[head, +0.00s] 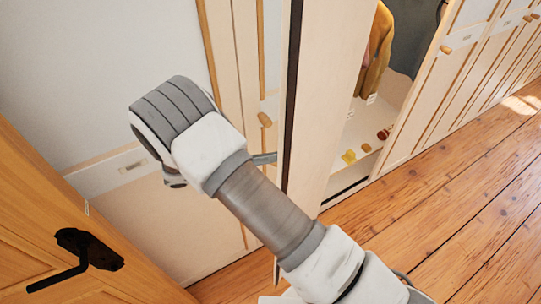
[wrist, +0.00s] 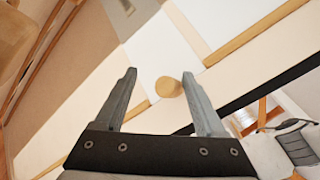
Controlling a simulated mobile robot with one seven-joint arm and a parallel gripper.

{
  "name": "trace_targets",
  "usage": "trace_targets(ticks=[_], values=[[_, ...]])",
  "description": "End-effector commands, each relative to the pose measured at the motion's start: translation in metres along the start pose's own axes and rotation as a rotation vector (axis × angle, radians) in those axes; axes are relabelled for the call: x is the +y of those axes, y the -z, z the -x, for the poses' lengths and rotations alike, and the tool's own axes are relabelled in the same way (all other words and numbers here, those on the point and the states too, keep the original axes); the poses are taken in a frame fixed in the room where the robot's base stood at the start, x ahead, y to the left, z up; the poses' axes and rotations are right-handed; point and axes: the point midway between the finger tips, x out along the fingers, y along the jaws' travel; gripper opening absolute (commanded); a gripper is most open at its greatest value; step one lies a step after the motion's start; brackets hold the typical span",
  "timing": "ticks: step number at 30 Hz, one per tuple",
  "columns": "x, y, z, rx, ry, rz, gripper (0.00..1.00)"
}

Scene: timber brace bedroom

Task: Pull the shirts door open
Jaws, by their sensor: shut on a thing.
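A pale wardrobe door (head: 332,95) stands swung out from the row in the head view, with a dark edge along its left side. A mustard garment (head: 376,50) shows in the open compartment to its right. I cannot read a label on the door. In the wrist view, a round wooden knob (wrist: 168,87) on a pale panel with a white strip sits between the fingers of my gripper (wrist: 160,76), nearer the right finger.
More closed wardrobe doors (head: 480,60) with wooden knobs run to the right. Small yellow (head: 348,156) and red-brown (head: 384,134) things lie in the open compartment. A wooden room door (head: 45,215) with a black handle is at lower left. The plank floor (head: 465,195) at right is clear.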

Motion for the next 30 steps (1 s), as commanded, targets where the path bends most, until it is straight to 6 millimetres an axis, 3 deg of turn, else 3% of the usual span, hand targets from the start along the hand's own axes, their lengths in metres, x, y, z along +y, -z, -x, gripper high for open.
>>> trace_targets(ticks=[5, 18, 30], values=[[0.002, 0.003, 0.007, 0.004, -0.008, 0.002, 0.62], [0.002, 0.002, 0.069, 0.001, -0.004, 0.0, 0.62], [0.0, 0.0, 0.075, 0.001, -0.001, 0.001, 0.62]])
